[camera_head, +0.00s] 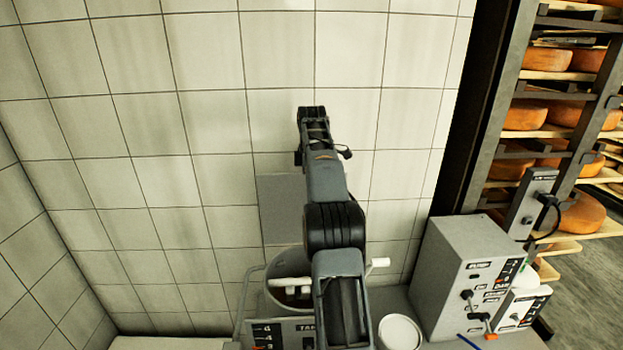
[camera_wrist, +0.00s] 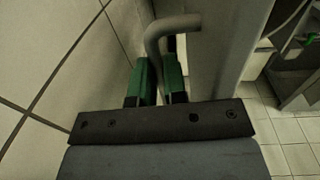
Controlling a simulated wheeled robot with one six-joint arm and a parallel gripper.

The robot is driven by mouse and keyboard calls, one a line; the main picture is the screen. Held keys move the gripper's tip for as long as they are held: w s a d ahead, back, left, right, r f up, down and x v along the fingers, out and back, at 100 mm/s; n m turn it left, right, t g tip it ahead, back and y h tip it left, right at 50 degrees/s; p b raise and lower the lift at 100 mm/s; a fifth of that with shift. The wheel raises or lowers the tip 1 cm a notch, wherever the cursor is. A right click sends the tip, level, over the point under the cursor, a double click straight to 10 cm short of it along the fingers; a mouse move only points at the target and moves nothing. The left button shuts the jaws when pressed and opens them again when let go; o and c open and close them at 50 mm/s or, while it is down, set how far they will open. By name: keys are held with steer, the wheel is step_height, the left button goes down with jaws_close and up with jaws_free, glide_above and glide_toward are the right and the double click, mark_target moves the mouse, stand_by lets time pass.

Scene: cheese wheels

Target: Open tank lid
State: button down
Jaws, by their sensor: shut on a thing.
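The tank (camera_head: 253,300) is a grey metal vessel at the bottom centre of the head view, partly hidden behind my arm. A flat grey panel that looks like its lid (camera_head: 280,200) stands raised behind the tank's opening, in front of the tiled wall. In the wrist view a bent grey bar handle (camera_wrist: 172,27) runs beside a grey metal surface (camera_wrist: 228,45). My gripper (camera_wrist: 157,68) has green fingers, one on each side of the handle, and is shut on it. The fingers cannot be made out in the head view.
A grey control box (camera_head: 462,275) with switches and cables stands right of the tank. A round white lid or dish (camera_head: 400,333) lies near the front. Shelves of cheese wheels (camera_head: 525,117) stand at the right. The tiled wall (camera_head: 210,120) is close behind my arm.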

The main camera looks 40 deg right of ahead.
steer(key=c, duration=1.2)
jaws_free()
steer(key=shift+w+d+f, duration=0.1)
steer(key=shift+f, duration=0.35)
steer(key=shift+o, duration=0.2)
steer(key=shift+r, duration=0.1)
steer(key=shift+r, duration=0.2)
step_height(320, 180, up, 3)
steer(key=shift+f, duration=0.1)
steer(key=s+a+r+b, duration=0.3)
steer(key=s+a+r, duration=0.4)
steer(key=s+r, duration=0.3)
steer(key=shift+s+r, duration=0.3)
steer(key=shift+s, duration=0.85)
